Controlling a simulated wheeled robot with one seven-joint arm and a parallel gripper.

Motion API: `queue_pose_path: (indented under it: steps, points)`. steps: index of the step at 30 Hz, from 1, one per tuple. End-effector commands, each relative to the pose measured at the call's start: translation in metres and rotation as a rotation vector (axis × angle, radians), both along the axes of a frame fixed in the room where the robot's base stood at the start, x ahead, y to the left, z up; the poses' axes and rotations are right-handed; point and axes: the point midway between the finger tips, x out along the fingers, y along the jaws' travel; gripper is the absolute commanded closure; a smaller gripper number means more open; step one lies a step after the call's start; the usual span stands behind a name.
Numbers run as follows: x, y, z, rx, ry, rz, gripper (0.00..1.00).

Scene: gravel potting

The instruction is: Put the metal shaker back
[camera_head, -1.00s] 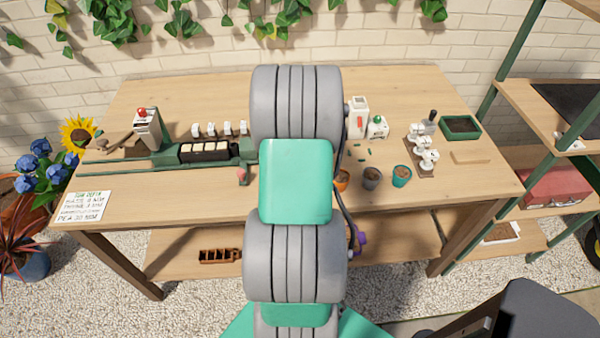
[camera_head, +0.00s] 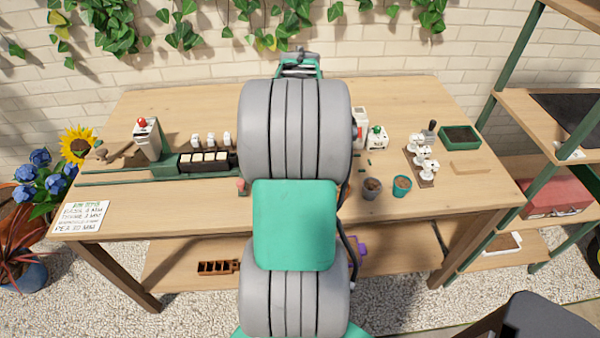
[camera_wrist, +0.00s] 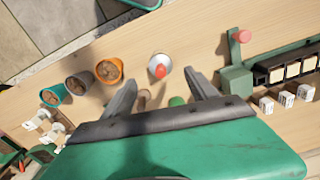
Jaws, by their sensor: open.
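A round silver-grey thing with a red tip (camera_wrist: 161,69), which looks like the metal shaker, stands upright on the table in the wrist view. It shows just beyond and between my fingertips. My gripper (camera_wrist: 163,80) is open, with the fingers wide apart and nothing held between them. In the head view my arm hides the shaker and my fingers. A green round thing (camera_wrist: 177,101) and a brownish thing (camera_wrist: 143,98) show partly between the fingers, cut off by the gripper.
An orange pot (camera_wrist: 109,71) and a grey pot (camera_wrist: 80,85) stand left of the shaker in the wrist view. A teal pot (camera_head: 402,186) stands further along. A green rail device with a red knob (camera_wrist: 242,37) is on the other side. The wooden table's front strip (camera_head: 190,215) is clear.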

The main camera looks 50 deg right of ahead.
Motion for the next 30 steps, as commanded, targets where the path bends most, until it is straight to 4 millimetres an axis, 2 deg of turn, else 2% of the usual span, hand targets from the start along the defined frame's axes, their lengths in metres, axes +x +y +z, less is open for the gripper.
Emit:
queue_pose_path:
  steps: [5, 8, 11, 12, 14, 15, 18, 21, 24, 30]
  points:
    - [0.000, 0.001, 0.012, 0.002, 0.001, 0.002, 0.32]
    - [0.014, 0.021, 0.019, -0.013, -0.009, 0.057, 0.32]
    - [0.046, 0.084, 0.035, -0.049, -0.042, 0.222, 0.32]
    - [0.058, 0.120, 0.042, -0.067, -0.063, 0.315, 0.32]
    - [0.068, 0.178, 0.050, -0.094, -0.102, 0.465, 0.32]
    - [0.069, 0.216, 0.053, -0.111, -0.130, 0.565, 0.32]
    - [0.058, 0.294, 0.052, -0.138, -0.198, 0.784, 0.32]
    - [0.040, 0.341, 0.047, -0.151, -0.248, 0.937, 0.32]
    - [0.030, 0.363, 0.042, -0.153, -0.273, 1.010, 0.32]
    - [0.028, 0.366, 0.041, -0.153, -0.275, 1.019, 0.32]
